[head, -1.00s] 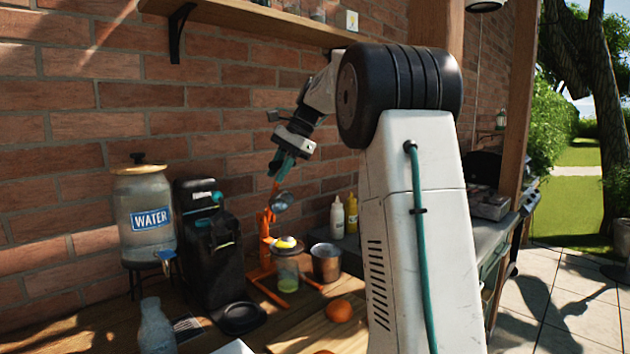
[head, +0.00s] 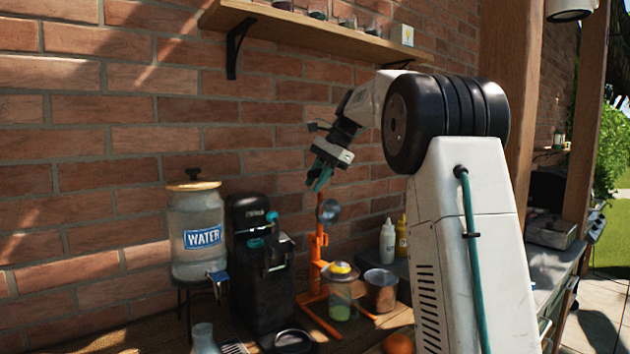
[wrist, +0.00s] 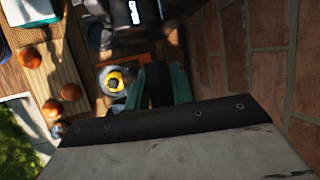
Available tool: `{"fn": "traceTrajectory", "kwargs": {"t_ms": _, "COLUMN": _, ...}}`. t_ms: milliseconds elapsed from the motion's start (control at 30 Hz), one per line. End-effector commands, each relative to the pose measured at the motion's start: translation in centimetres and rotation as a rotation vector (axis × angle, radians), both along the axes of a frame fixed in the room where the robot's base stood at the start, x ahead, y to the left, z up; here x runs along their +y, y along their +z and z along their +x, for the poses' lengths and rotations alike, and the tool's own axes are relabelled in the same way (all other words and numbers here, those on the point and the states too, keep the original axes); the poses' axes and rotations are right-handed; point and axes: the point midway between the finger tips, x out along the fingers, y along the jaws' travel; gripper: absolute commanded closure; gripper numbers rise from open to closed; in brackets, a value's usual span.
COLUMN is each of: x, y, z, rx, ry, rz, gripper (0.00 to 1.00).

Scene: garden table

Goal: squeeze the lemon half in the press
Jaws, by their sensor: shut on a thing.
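The orange press (head: 318,250) stands on the table against the brick wall. Its lever is raised, and its round metal presser (head: 328,210) hangs above the cup, apart from it. The yellow lemon half (head: 341,268) sits in the cup, and it also shows in the wrist view (wrist: 115,82). A glass (head: 340,300) with some green-yellow liquid stands below the cup. My gripper (head: 319,177) is above the press, shut on the lever's upper end, which its teal fingers mostly hide. In the wrist view the fingers (wrist: 160,84) close around a dark grip.
A black coffee machine (head: 258,265) and a water dispenser (head: 200,235) stand left of the press. A metal cup (head: 381,290) is close on its right, with two sauce bottles (head: 388,240) behind. An orange (head: 398,343) lies in front. A wall shelf (head: 300,30) is above.

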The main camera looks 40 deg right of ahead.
Motion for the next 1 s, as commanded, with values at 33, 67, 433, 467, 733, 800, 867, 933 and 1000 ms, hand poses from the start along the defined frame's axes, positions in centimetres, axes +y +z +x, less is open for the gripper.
{"fn": "traceTrajectory", "kwargs": {"t_ms": 33, "x": -0.8, "y": 0.0, "z": 0.0, "rx": -0.006, "ry": -0.013, "rz": -0.016, "gripper": 1.0}}
{"fn": "traceTrajectory", "kwargs": {"t_ms": 67, "x": -0.8, "y": 0.0, "z": 0.0, "rx": -0.006, "ry": -0.012, "rz": -0.016, "gripper": 1.0}}
{"fn": "traceTrajectory", "kwargs": {"t_ms": 433, "x": 0.3, "y": 0.0, "z": 0.3, "rx": -0.006, "ry": 0.001, "rz": -0.013, "gripper": 0.56}}
{"fn": "traceTrajectory", "kwargs": {"t_ms": 467, "x": 0.5, "y": 0.0, "z": 0.3, "rx": -0.005, "ry": 0.004, "rz": -0.012, "gripper": 0.56}}
{"fn": "traceTrajectory", "kwargs": {"t_ms": 733, "x": 0.6, "y": 0.9, "z": 0.3, "rx": -0.006, "ry": 0.01, "rz": -0.01, "gripper": 0.56}}
{"fn": "traceTrajectory", "kwargs": {"t_ms": 800, "x": 0.2, "y": 1.8, "z": 0.0, "rx": -0.007, "ry": 0.009, "rz": -0.011, "gripper": 0.56}}
{"fn": "traceTrajectory", "kwargs": {"t_ms": 867, "x": -0.3, "y": 2.7, "z": -0.3, "rx": -0.007, "ry": 0.009, "rz": -0.012, "gripper": 0.56}}
{"fn": "traceTrajectory", "kwargs": {"t_ms": 933, "x": -0.8, "y": 3.8, "z": -0.6, "rx": -0.008, "ry": 0.008, "rz": -0.012, "gripper": 0.56}}
{"fn": "traceTrajectory", "kwargs": {"t_ms": 1000, "x": -1.3, "y": 4.8, "z": -1.0, "rx": -0.008, "ry": 0.006, "rz": -0.012, "gripper": 0.56}}
